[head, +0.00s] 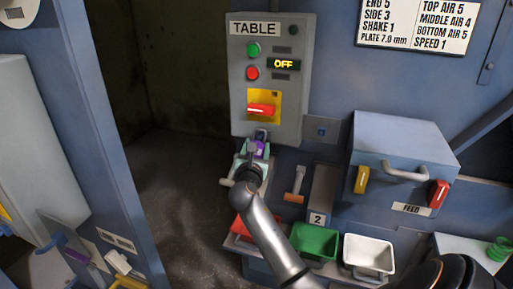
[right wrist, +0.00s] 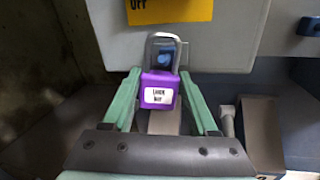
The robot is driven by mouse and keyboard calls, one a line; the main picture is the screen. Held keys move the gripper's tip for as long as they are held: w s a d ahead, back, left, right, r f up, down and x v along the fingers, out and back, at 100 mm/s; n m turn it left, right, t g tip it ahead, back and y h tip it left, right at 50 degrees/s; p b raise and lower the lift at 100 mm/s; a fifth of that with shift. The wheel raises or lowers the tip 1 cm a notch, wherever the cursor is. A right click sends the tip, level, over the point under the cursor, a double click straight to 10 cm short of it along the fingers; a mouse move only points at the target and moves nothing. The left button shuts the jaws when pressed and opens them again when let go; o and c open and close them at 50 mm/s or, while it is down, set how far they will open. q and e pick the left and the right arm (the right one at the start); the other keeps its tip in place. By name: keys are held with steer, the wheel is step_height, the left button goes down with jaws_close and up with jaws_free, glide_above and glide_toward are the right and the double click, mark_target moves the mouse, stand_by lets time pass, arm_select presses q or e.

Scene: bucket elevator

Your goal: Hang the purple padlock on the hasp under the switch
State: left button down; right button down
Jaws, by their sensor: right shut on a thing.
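The purple padlock (head: 262,147) is upright between the pale green fingers of my right gripper (head: 257,153), just below the grey TABLE switch box. In the right wrist view the padlock (right wrist: 159,91) has a white label and its grey shackle (right wrist: 163,43) points up. The fingers press on both sides of its body. A blue round part shows through the shackle, at the lower edge of the box; I cannot tell whether the shackle passes through the hasp. The red switch (head: 261,109) lies across a yellow plate above. My left gripper is not in view.
A brush-like tool (head: 295,186) hangs beside a grey chute. The FEED box (head: 405,150) with a handle juts out at right. A dark opening is at left.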

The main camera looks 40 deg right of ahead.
steer(key=shift+f+b, duration=0.35)
steer(key=shift+f, duration=0.45)
stand_by(0.4)
steer(key=shift+c, duration=0.5)
jaws_free()
steer(key=shift+a, duration=0.1)
steer(key=w+a+p+v, duration=0.1)
steer(key=p+v, duration=0.2)
steer(key=v, duration=0.6)
steer(key=shift+a+f, duration=0.3)
steer(key=shift+a, duration=0.1)
stand_by(0.5)
stand_by(0.6)
